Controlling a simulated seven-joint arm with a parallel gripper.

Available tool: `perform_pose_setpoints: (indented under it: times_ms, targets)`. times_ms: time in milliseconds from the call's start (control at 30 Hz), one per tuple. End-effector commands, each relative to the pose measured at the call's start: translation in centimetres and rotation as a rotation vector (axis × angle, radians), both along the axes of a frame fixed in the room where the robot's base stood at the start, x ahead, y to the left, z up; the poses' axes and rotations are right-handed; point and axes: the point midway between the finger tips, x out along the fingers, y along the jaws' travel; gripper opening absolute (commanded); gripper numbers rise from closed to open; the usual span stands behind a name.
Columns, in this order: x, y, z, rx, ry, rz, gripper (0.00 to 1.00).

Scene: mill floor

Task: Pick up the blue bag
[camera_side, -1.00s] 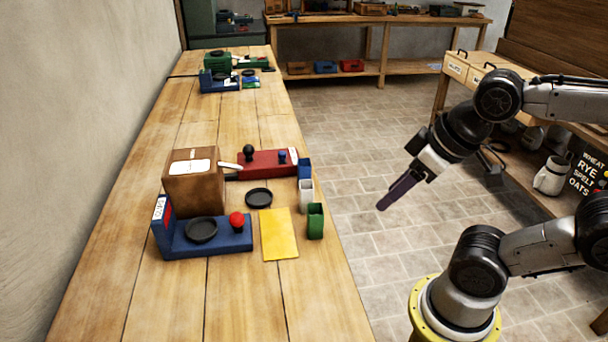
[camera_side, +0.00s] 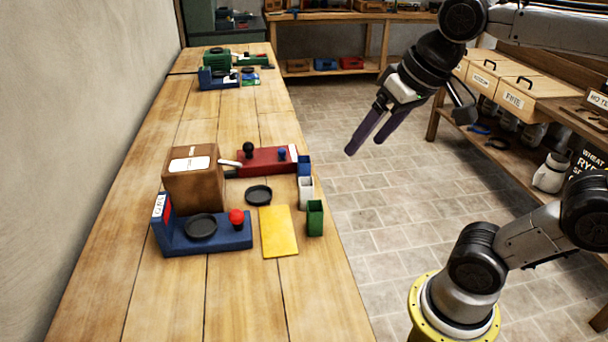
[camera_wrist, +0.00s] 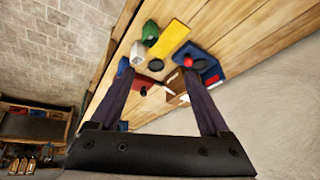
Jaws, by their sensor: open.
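The blue bag (camera_side: 304,167) is small and stands near the right edge of the long wooden table, behind a white bag (camera_side: 306,192) and a green bag (camera_side: 315,219). It also shows in the wrist view (camera_wrist: 123,66), partly hidden by the tip of the left finger. My gripper (camera_side: 366,146) has long dark purple fingers, spread apart with nothing between them. In the side view it hangs up and to the right of the blue bag, clear of it, with its fingers slanting down to the left.
A red device (camera_side: 262,162) with a black knob is just left of the blue bag. A brown box (camera_side: 193,180), a blue scale (camera_side: 208,237), a black dish (camera_side: 258,195) and a yellow sheet (camera_side: 279,231) lie nearby. The table's front is bare.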

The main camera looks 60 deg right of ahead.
Motion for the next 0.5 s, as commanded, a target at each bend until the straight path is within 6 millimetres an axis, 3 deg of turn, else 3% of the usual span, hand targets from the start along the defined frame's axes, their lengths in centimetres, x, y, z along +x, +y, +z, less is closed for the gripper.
perform_pose_setpoints:
  times_ms: [100, 267, 367, 500]
  targets:
    - [4.6, -1.2, 2.0, 0.033, 0.048, -0.102, 0.8]
    - [10.7, -3.5, 2.7, 0.069, 0.117, -0.233, 0.8]
    - [14.5, -5.3, 2.1, 0.088, 0.162, -0.308, 0.8]
    - [19.3, -8.3, -0.1, 0.111, 0.231, -0.405, 0.8]
